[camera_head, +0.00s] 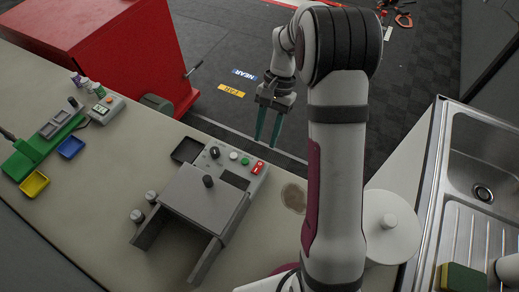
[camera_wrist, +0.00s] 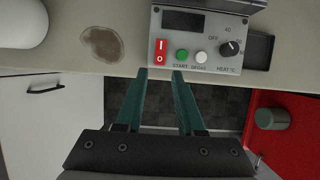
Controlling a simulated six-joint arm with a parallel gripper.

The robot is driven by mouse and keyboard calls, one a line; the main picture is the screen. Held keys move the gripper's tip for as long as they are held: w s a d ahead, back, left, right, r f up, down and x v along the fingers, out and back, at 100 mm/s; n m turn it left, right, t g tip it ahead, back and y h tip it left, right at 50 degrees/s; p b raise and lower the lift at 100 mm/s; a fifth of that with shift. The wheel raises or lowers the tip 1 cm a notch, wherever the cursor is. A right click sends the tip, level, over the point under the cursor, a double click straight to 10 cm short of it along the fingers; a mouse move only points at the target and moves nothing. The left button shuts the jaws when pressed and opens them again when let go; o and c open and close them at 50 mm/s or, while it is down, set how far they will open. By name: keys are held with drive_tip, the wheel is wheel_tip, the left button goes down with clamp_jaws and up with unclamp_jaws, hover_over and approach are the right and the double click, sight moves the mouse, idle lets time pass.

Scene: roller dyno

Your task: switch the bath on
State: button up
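The bath (camera_head: 205,198) is a grey box on the bench with a black knob on its lid. Its control panel (camera_wrist: 208,75) carries a red rocker switch (camera_wrist: 160,51) marked I and 0, a green START button (camera_wrist: 182,54), a white button (camera_wrist: 201,57) and a black HEAT dial (camera_wrist: 231,47). The display (camera_wrist: 184,22) looks dark. I cannot tell which way the rocker is pressed. The switch also shows in the head view (camera_head: 258,167). My gripper (camera_head: 267,142) is open and empty. In the wrist view its green fingertips (camera_wrist: 160,74) appear just below the switch, apart from it.
A brownish stain (camera_head: 294,197) marks the bench beside the panel. A round white lidded container (camera_head: 390,228) and a sink (camera_head: 482,165) are at right. A red cabinet (camera_head: 115,50) stands behind the bench. A green rack (camera_head: 40,148) is at left.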

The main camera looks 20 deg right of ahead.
sight(259, 165)
drive_tip(key=x, duration=0.7)
drive_tip(key=shift+a+f, duration=0.1)
drive_tip(key=shift+f, duration=0.15)
clamp_jaws()
